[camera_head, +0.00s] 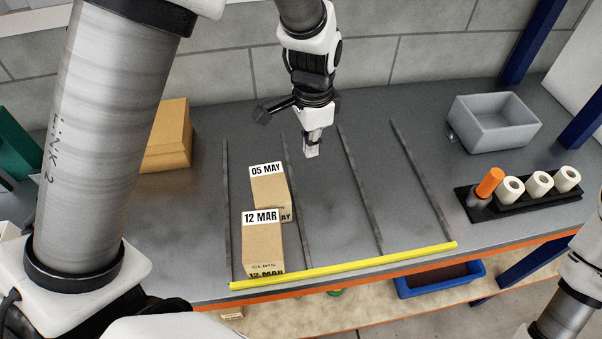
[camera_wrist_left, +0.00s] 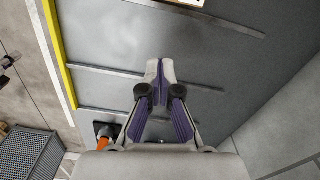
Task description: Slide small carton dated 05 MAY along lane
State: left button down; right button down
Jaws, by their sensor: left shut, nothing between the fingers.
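The small carton labelled 05 MAY (camera_head: 270,190) stands in the leftmost lane, between two dark rails. A carton labelled 12 MAR (camera_head: 262,247) stands in front of it in the same lane, by the yellow front strip, and hides part of its lower front. My left gripper (camera_head: 312,150) is shut and empty, pointing down over the middle lane, to the right of and behind the 05 MAY carton and apart from it. In the left wrist view its closed fingertips (camera_wrist_left: 160,68) show over grey table. My right gripper is not in view.
The yellow strip (camera_head: 345,267) closes the lanes' front. The middle and right lanes are empty. A larger brown box (camera_head: 168,137) stands left. A grey bin (camera_head: 494,122) and a black holder with an orange piece (camera_head: 490,182) and white spools (camera_head: 540,184) stand right.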

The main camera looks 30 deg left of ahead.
aim_at(271, 194)
pick_arm(q)
notch_tip(271, 194, down, 10)
jog(key=shift+r+p, duration=0.2)
jog(key=shift+p, duration=0.75)
jog(key=shift+s+a+p, duration=0.95)
jog(key=shift+s+a, duration=0.25)
jog(key=shift+s, duration=0.05)
jog(key=shift+s+a+f, duration=0.15)
jog(key=shift+s+a, duration=0.1)
jog(key=shift+w+d, duration=0.1)
jog(key=shift+d, duration=0.05)
